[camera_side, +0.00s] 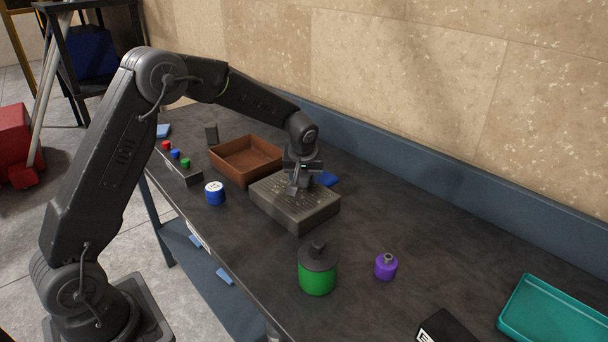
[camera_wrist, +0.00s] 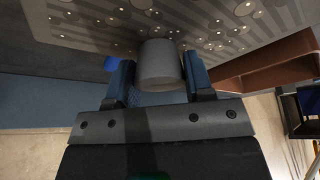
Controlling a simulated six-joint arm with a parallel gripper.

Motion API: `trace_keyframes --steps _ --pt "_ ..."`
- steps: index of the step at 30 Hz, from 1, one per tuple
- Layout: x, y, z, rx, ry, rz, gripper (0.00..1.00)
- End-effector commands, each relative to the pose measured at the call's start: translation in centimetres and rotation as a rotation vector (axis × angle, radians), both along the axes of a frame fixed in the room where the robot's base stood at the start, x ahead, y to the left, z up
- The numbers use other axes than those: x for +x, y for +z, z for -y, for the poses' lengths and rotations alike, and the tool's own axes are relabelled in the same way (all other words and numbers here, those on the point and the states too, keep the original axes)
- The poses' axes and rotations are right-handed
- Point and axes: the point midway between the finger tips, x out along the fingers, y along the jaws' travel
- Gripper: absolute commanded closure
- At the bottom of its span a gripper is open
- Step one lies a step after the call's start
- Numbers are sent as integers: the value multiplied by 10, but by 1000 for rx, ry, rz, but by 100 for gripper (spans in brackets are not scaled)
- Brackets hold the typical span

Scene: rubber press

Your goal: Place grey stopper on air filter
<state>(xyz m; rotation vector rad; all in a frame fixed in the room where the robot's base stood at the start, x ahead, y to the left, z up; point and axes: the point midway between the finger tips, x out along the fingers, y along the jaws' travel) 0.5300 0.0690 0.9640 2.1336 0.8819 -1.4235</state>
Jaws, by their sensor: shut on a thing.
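My gripper (camera_side: 299,178) is low over the grey perforated block (camera_side: 310,215) in the side view. In the wrist view my gripper (camera_wrist: 160,80) is shut on the grey stopper (camera_wrist: 160,65), a plain grey cylinder between the two blue-lined fingers. The perforated face (camera_wrist: 225,22) shows just beyond the stopper. I cannot tell whether the stopper touches the block. No part is labelled as the air filter; a green canister (camera_side: 317,278) with a dark knobbed lid and a small purple bottle (camera_side: 386,267) stand upright at the front, apart from my gripper.
A brown tray (camera_side: 246,178) stands behind the block, to its left. A blue-and-white round container (camera_side: 215,193) and a small rack (camera_side: 182,171) with coloured pieces are at the left edge. A teal tray (camera_side: 520,330) and a black box (camera_side: 445,328) are at lower right. The right middle is clear.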

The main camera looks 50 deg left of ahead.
Motion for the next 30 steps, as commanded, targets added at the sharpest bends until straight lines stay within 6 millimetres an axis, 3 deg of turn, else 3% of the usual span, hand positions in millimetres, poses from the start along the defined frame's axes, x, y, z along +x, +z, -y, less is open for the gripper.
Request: trace_keyframes --steps 5,6,13,23,30 --pt "0 -3 0 0 0 0 75" --pt "0 -3 0 0 0 0 48" --pt "0 -2 0 0 0 0 27" --pt "0 4 0 0 0 1 27" --pt "-11 42 12 0 -1 4 27"
